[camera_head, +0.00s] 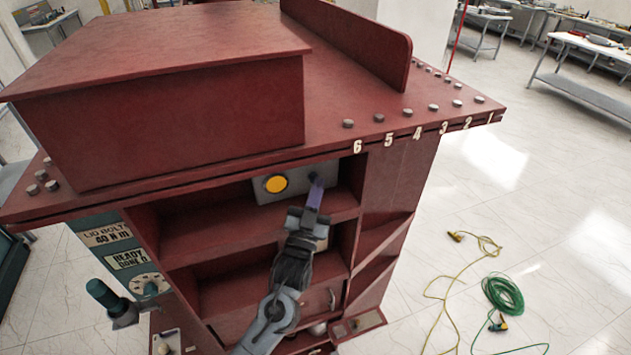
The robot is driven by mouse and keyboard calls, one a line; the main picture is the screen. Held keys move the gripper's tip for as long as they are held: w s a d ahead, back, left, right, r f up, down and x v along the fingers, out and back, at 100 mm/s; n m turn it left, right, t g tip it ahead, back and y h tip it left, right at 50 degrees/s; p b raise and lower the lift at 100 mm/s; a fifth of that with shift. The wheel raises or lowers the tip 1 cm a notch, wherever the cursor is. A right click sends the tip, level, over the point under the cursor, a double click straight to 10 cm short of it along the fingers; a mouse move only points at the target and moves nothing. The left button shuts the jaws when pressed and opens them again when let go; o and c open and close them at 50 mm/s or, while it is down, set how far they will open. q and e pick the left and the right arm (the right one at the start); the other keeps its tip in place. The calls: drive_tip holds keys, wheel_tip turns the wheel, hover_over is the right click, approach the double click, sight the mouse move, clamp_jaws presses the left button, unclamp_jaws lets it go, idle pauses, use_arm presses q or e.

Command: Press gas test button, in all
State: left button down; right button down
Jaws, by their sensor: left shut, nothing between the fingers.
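A grey box (296,187) sits in the top compartment of the red transformer cabinet, under its lid. A round yellow button (276,184) is on the box's left part. My left gripper (315,181) is shut and empty, with its fingertips at the right part of the box, to the right of the yellow button. The fingers hide some of that part, and I cannot tell whether they touch it. No label reading gas test is legible. My right gripper is not in view.
The red lid edge (330,148) overhangs the compartment, and a shelf (220,239) runs below the box. Bolts numbered 1 to 6 line the lid. A green panel (128,258) with a dial is at left. Cables (503,296) lie on the floor at right.

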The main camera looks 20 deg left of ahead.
use_arm(q)
drive_tip(key=shift+w+a+f, duration=0.1)
drive_tip(key=shift+a+f, duration=0.25)
drive_tip(key=shift+f, duration=0.4)
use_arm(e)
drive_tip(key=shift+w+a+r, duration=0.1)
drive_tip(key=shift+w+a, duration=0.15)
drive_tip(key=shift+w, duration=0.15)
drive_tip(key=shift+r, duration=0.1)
use_arm(q)
drive_tip(key=shift+s+d+r+p, duration=0.1)
drive_tip(key=shift+s+d+p, duration=0.1)
drive_tip(key=shift+p, duration=0.1)
drive_tip(key=shift+s+d+r+p, duration=0.15)
drive_tip(key=shift+s+d+p, duration=0.2)
drive_tip(key=shift+s+d, duration=0.55)
drive_tip(key=shift+s+d+r+p, duration=0.1)
drive_tip(key=shift+s+d+p, duration=0.25)
drive_tip(key=shift+s+d, duration=0.55)
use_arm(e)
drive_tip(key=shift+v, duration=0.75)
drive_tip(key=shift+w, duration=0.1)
use_arm(q)
drive_tip(key=shift+r+y, duration=0.15)
drive_tip(key=shift+y, duration=0.15)
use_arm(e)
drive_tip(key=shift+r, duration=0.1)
